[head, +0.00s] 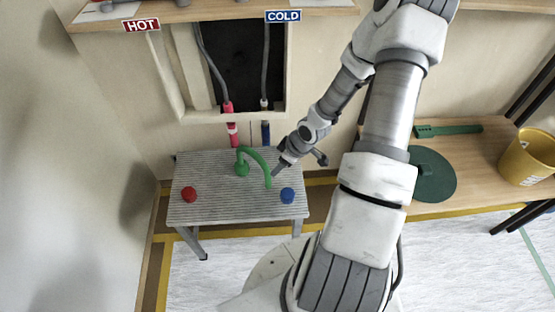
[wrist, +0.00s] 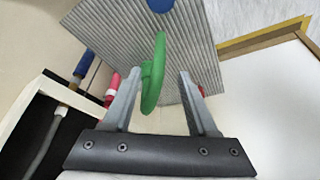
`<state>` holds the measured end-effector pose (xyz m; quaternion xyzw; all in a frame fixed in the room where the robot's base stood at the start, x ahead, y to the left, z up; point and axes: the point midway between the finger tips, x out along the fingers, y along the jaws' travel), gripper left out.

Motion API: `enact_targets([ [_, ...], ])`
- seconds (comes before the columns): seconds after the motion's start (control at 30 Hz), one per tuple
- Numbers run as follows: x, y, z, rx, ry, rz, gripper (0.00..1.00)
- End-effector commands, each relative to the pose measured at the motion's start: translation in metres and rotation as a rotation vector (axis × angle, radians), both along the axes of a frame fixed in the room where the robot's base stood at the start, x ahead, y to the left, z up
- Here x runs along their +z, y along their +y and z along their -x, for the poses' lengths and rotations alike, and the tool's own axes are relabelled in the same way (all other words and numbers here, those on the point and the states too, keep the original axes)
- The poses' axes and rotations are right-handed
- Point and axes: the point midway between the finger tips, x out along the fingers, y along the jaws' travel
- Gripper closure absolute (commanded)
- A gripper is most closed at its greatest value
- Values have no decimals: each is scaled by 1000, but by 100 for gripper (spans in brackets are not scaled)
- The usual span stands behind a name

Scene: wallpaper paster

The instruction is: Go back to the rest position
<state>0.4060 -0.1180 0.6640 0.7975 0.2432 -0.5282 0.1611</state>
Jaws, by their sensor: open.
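The grey ribbed table (head: 222,208) stands against the wall and carries a green curved faucet (head: 257,157), a red knob (head: 189,194) at left and a blue knob (head: 288,195) at right. My gripper (head: 279,172) is just right of the faucet's spout, above the table. In the wrist view my open gripper (wrist: 159,76) has the green faucet (wrist: 153,82) showing between its fingers. I cannot tell whether they touch it. The blue knob (wrist: 160,5) is at the top edge there.
HOT (head: 141,24) and COLD (head: 284,16) signs hang above a dark wall opening (head: 250,65) with hoses. Red (head: 233,135) and blue (head: 266,133) pipe ends stand behind the table. At right, a wooden bench (head: 488,150) holds a green disc (head: 433,176) and a yellow bucket (head: 528,158).

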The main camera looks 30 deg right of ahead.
Motion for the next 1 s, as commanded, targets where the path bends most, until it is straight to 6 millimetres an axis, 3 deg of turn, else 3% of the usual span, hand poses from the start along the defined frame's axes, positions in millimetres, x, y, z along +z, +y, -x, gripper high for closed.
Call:
enact_targets([
  [0.27, 1, 0, 0, -1, 1, 3, 42],
  [0.43, 20, -8, -2, -22, 24, 59, 42],
  [0.73, 109, -22, -2, -164, 77, 237, 42],
  [1.0, 196, -7, 11, -337, 62, 307, 42],
])
